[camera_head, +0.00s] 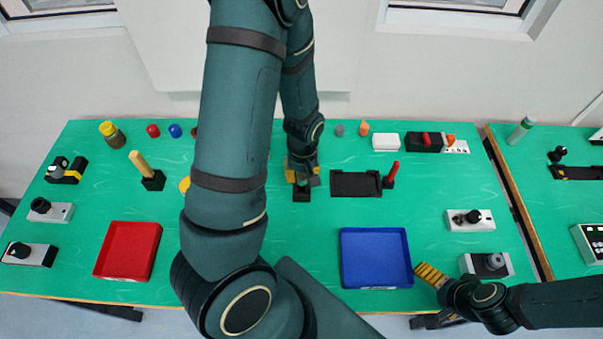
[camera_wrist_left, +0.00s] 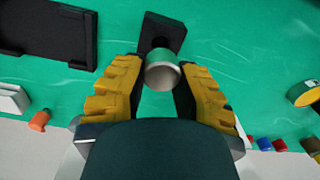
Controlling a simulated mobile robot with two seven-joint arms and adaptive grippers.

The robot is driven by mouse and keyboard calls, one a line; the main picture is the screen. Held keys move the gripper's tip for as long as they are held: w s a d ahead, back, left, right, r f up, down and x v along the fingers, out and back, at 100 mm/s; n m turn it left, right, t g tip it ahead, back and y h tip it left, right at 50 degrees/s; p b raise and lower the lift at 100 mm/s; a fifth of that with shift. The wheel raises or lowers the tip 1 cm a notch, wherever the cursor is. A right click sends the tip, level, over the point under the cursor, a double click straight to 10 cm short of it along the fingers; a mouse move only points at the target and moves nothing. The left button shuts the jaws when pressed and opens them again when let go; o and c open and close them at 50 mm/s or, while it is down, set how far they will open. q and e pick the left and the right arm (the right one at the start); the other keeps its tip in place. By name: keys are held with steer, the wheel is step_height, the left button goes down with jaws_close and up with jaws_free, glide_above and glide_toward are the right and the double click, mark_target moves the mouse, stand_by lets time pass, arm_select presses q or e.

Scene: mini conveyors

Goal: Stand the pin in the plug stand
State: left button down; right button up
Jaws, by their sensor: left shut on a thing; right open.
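The pin (camera_wrist_left: 163,74) is a grey-green cylinder with a pale rim, held between the yellow fingers of my left gripper (camera_head: 302,178). The plug stand (camera_head: 301,195) is a small black block on the green table, directly below that gripper in the head view. In the left wrist view the stand (camera_wrist_left: 170,30) lies just beyond the pin, with a dark round hole partly showing past the pin's edge. I cannot tell whether the pin touches the stand. In the head view the gripper hides the pin. My right gripper (camera_head: 431,275) is open and empty, near the blue tray's right side.
A black tray (camera_head: 355,184) and a red peg in a black stand (camera_head: 391,173) are to the right of the plug stand. A red tray (camera_head: 128,250) and a blue tray (camera_head: 376,257) lie in front. A wooden peg (camera_head: 141,164) stands at left. My left arm hides the table's middle.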

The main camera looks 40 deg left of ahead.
mark_target(299, 184)
arm_select(q)
steer(key=shift+s+f+b, duration=0.25)
steer(key=shift+f+b, duration=0.65)
steer(key=shift+f, duration=0.05)
arm_select(e)
steer(key=shift+s+d+f, duration=0.1)
steer(key=shift+s+f, duration=0.1)
steer(key=shift+f, duration=0.55)
arm_select(q)
steer(key=shift+s+f+b, duration=0.3)
steer(key=shift+f+b, duration=0.3)
arm_select(e)
steer(key=shift+s+f, duration=0.1)
steer(key=shift+f, duration=0.3)
arm_select(q)
steer(key=shift+r, duration=0.15)
arm_select(e)
steer(key=shift+r, duration=0.15)
arm_select(q)
steer(key=shift+w+r+p, duration=0.2)
steer(key=shift+r+p, duration=0.45)
steer(key=shift+p, duration=0.15)
arm_select(e)
steer(key=shift+r, duration=0.4)
arm_select(q)
steer(key=shift+w+r, duration=0.1)
steer(key=shift+w, duration=0.05)
arm_select(e)
steer(key=shift+r, duration=0.1)
